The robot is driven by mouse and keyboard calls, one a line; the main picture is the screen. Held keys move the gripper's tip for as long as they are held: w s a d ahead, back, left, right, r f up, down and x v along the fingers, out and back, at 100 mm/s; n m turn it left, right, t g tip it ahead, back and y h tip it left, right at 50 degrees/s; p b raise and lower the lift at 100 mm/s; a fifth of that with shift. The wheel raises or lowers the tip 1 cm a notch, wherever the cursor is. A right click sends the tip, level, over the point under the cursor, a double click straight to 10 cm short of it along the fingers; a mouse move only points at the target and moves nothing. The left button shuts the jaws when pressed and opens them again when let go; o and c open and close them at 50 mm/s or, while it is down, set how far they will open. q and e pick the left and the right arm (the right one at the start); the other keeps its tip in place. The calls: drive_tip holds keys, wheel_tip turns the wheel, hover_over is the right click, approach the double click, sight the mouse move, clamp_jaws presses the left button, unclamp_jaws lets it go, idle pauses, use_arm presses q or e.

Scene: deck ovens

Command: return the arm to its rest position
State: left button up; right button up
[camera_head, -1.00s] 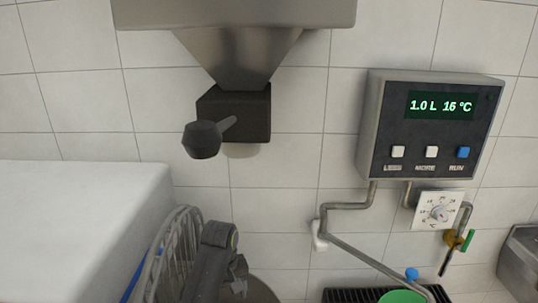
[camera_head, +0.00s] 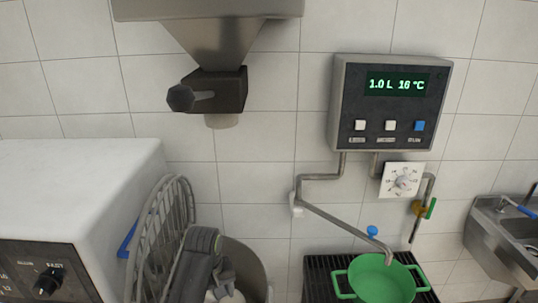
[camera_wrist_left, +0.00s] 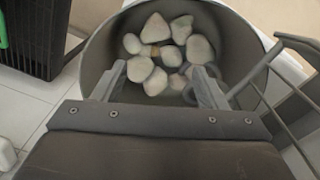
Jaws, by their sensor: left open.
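My left arm comes up from the bottom of the head view, and its gripper (camera_head: 224,278) is over a round metal bowl (camera_head: 252,266) beside a wire guard. In the left wrist view my left gripper (camera_wrist_left: 160,88) is open, its two fingers apart with nothing between them. Beyond the fingers, the bowl (camera_wrist_left: 243,40) holds several pale rounded lumps (camera_wrist_left: 157,52). The fingers are over the near part of the bowl; I cannot tell whether they touch anything. My right gripper is not in view.
The wire guard (camera_head: 160,235) stands close left of my arm, with a white-topped machine (camera_head: 75,175) beyond it. A hopper outlet (camera_head: 220,90) hangs above. To the right are a green pot (camera_head: 382,280) on a black grate, a bent tap pipe (camera_head: 340,222) and a control box (camera_head: 388,105).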

use_arm(q)
drive_tip(key=s+a+f+t, duration=0.1)
drive_tip(key=s+a+f, duration=0.2)
drive_tip(key=s+a, duration=0.15)
drive_tip(key=s+a+f+m, duration=0.1)
drive_tip(key=s+a+f, duration=0.15)
drive_tip(key=s, duration=0.35)
drive_tip(key=s+a+f+t, duration=0.1)
drive_tip(key=s+a+f, duration=0.1)
drive_tip(key=s+a, duration=0.25)
drive_tip(key=s+a+r+m+t+y, duration=0.1)
drive_tip(key=s+a+r+m, duration=0.15)
drive_tip(key=s, duration=0.55)
drive_tip(key=s+a+r+m+y, duration=0.1)
drive_tip(key=s+a+r, duration=0.15)
drive_tip(key=s, duration=0.65)
wheel_tip(320, 180, down, 28)
drive_tip(key=a+g+b, duration=0.1)
drive_tip(key=a+b, duration=0.1)
drive_tip(key=b, duration=0.1)
drive_tip(key=s+d+f+g+b, duration=0.1)
drive_tip(key=s+f+b, duration=0.1)
drive_tip(key=s+f, duration=1.3)
wheel_tip(320, 180, down, 3)
drive_tip(key=shift+d+h, duration=0.4)
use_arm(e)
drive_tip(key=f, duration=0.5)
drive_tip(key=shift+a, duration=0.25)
